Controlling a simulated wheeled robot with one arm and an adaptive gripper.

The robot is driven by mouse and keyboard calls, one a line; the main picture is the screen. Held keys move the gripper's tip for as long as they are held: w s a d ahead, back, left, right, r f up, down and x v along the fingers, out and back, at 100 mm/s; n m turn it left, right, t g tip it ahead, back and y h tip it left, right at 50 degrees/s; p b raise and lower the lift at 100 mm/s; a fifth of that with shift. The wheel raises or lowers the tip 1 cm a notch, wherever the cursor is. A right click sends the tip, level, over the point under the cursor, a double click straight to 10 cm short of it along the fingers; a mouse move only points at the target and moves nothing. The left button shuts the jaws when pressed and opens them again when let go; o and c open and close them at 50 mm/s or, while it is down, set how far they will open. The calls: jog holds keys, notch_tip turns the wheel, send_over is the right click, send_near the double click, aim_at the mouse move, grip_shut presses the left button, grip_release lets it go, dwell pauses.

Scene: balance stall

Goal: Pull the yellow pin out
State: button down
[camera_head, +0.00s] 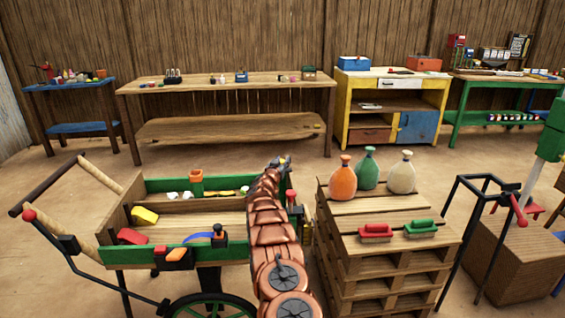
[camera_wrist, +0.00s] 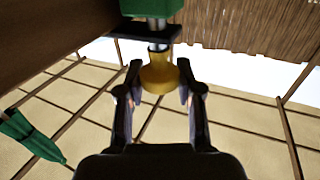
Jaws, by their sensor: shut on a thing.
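In the wrist view the yellow pin (camera_wrist: 158,76) is a yellow knob on a pale metal shaft (camera_wrist: 157,30). The shaft runs up through a dark plate (camera_wrist: 130,31) towards a green block (camera_wrist: 172,10). My gripper (camera_wrist: 161,96) has one dark finger on each side of the knob and is shut on it. The shaft still passes through the plate. In the head view my copper-coloured arm reaches over the right end of the green-edged cart (camera_head: 178,256). My fingers and the pin cannot be made out there.
A pallet stack (camera_head: 385,262) right of my arm carries an orange sack (camera_head: 343,182), a green sack (camera_head: 366,172), a beige sack (camera_head: 402,176) and two brushes. A black frame (camera_head: 457,235) stands further right. Workbenches (camera_head: 225,84) line the back wall; open floor lies before them.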

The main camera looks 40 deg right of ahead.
aim_at(282, 161)
jog(key=shift+s+d+r+p, duration=0.15)
jog(key=shift+r+p, duration=1.3)
jog(key=shift+r, duration=0.75)
jog(key=c, duration=1)
grip_release()
jog(key=shift+r, duration=0.1)
jog(key=shift+o, duration=1.4)
jog(key=shift+a+f, duration=0.2)
jog(key=shift+a, duration=0.05)
jog(key=v, duration=1.1)
jog(key=shift+s+a, duration=0.2)
jog(key=shift+a, duration=0.1)
